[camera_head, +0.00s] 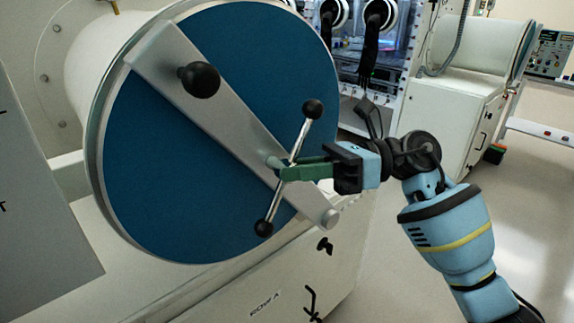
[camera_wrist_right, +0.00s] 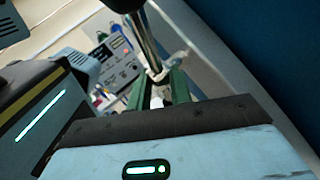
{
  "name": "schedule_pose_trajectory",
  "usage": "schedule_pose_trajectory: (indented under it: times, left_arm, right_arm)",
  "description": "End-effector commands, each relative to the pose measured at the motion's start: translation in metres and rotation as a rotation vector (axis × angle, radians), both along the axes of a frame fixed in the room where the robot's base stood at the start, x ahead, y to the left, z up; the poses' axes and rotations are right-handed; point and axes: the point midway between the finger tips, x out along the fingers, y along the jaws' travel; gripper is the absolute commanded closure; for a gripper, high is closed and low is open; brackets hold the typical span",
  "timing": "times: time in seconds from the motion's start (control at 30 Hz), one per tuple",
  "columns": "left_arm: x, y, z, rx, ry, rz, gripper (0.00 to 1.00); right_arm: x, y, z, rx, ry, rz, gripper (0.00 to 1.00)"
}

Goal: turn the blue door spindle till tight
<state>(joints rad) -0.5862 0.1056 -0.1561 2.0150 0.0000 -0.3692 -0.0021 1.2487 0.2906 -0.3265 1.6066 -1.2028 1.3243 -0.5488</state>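The round blue door (camera_head: 150,160) fills the left middle of the head view, with a grey bar slanting across it. The door spindle's handle is a chrome crossbar (camera_head: 272,204) with a black ball at each end, tilted from upper right to lower left near the bar's lower part. My right gripper (camera_head: 284,173) comes in from the right, its green fingers at the crossbar's middle. In the right wrist view the fingers (camera_wrist_right: 160,90) stand on either side of the chrome rod (camera_wrist_right: 147,42), with a narrow gap, and look shut on it. The exact contact is partly hidden. My left gripper is out of view.
A larger black knob (camera_head: 199,80) sticks out from the upper part of the bar. A grey panel (camera_head: 40,200) stands at the left edge. Another glovebox (camera_head: 455,115) stands behind at the right. The floor at lower right is clear around my arm.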

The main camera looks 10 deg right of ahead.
Motion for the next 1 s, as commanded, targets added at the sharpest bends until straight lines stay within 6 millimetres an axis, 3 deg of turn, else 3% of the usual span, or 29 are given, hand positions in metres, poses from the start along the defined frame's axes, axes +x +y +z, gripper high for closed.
schedule_pose_trajectory:
  times: [0.2, 0.47, 0.63, 1.0]
  left_arm:
    - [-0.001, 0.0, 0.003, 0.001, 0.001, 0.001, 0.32]
    - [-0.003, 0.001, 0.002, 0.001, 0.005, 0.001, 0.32]
    - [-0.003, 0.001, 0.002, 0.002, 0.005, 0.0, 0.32]
    - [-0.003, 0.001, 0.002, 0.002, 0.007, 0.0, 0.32]
  right_arm:
    - [-0.002, 0.016, 0.0, 0.001, 0.0, 0.0, 0.79]
    - [-0.002, 0.017, -0.001, 0.0, 0.001, 0.0, 0.79]
    - [-0.002, 0.017, 0.0, 0.0, 0.001, 0.0, 0.99]
    - [-0.002, 0.017, -0.001, 0.005, 0.005, 0.0, 1.0]
